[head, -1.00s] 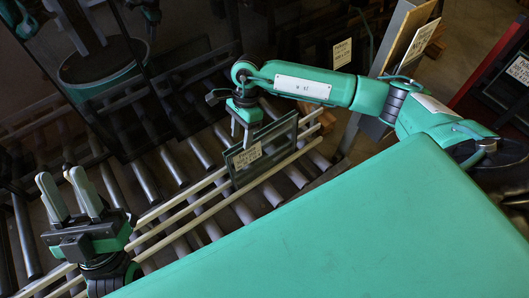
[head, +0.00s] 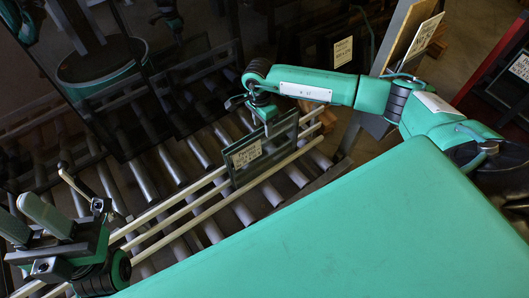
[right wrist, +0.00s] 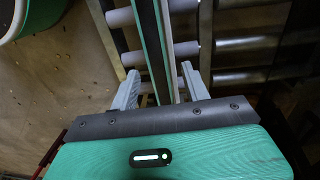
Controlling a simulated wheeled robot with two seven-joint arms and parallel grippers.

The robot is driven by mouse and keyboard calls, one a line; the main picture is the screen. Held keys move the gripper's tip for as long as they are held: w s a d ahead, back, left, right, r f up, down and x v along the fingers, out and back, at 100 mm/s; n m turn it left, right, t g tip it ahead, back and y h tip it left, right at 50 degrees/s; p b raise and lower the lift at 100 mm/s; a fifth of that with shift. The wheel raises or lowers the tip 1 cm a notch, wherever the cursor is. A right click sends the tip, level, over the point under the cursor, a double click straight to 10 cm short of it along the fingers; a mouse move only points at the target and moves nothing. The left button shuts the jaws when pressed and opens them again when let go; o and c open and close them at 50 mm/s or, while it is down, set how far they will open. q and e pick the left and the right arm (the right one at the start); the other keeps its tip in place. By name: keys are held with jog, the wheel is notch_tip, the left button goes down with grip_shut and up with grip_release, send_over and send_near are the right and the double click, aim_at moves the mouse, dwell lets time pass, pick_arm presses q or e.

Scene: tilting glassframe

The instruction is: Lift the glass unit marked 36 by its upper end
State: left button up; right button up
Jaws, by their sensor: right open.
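The glass unit (head: 283,136), a dark pane with a green edge and a pale label, stands upright on the pale rails in the head view. The number on its label is too small to read. My right gripper (head: 269,128) is at its upper edge. In the right wrist view, the unit's long edge (right wrist: 153,42) runs between the two fingers of my right gripper (right wrist: 157,88). The fingers are apart, with a gap to the edge on both sides. My left gripper (head: 20,207) is at the lower left, its fingers apart and empty, away from the unit.
Pale rails (head: 190,218) lie across a roller conveyor (head: 143,180) under the unit. A large green surface (head: 300,230) fills the lower right. A labelled board (head: 408,40) leans at the back right. Dark glass panels stand at the upper left.

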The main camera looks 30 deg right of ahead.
aim_at(262, 129)
jog(key=f+b, duration=0.1)
jog(key=f, duration=0.4)
jog(key=shift+s+b, duration=0.2)
jog(key=shift+b, duration=0.15)
jog(key=shift+r, duration=0.1)
grip_shut()
dwell(0.8)
jog(key=shift+w+a+r, duration=0.1)
jog(key=shift+r, duration=0.05)
